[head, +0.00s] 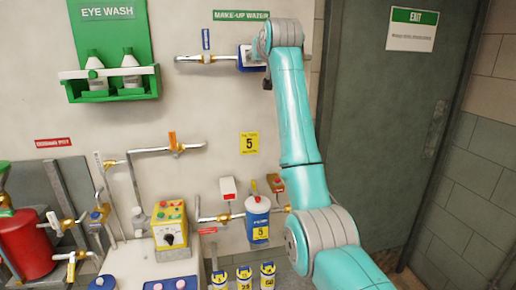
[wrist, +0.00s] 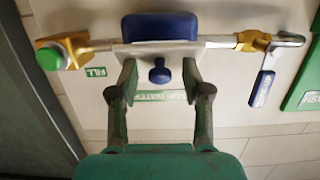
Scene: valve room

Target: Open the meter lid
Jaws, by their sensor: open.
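The meter is on the pipe under the MAKE-UP WATER sign. In the head view the meter (head: 246,62) shows as a blue and pale block, partly hidden by my arm. In the wrist view, which is upside down, the meter (wrist: 160,27) is a blue body with a pale plate across it. A round blue knob (wrist: 160,74) stands out at the plate's edge. I cannot tell whether the lid is shut. My gripper (wrist: 161,75) is open, its two fingers on either side of the knob with gaps. I see no clear contact.
A green eye wash shelf (head: 110,80) is at left. A grey door (head: 385,130) stands at right.

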